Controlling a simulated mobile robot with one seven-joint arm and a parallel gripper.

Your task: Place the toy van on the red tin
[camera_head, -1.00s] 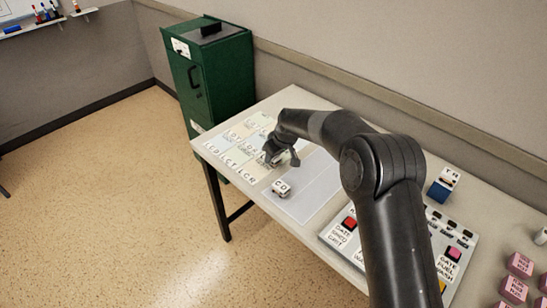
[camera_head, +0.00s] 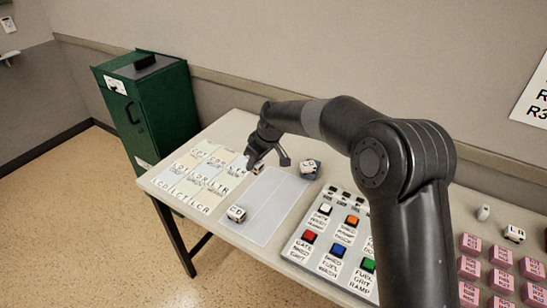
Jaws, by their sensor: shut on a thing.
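My gripper (camera_head: 268,164) is over the table's back left part, between the lettered cards and the pale mat. It is shut on a small whitish object (camera_head: 258,169), mostly hidden by the fingers; I cannot tell if it is the toy van. A white, lettered, van-like block (camera_head: 237,214) sits on the mat's front left. I cannot make out a red tin for sure; a red square (camera_head: 309,236) shows on the lettered panel.
The lettered panel (camera_head: 292,250) with coloured squares lies right of the pale mat (camera_head: 262,228). Several pink blocks (camera_head: 501,255) and a white lettered block (camera_head: 514,233) are at the right. A green cabinet (camera_head: 165,105) stands beyond the table's left end. My arm hides part of the table.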

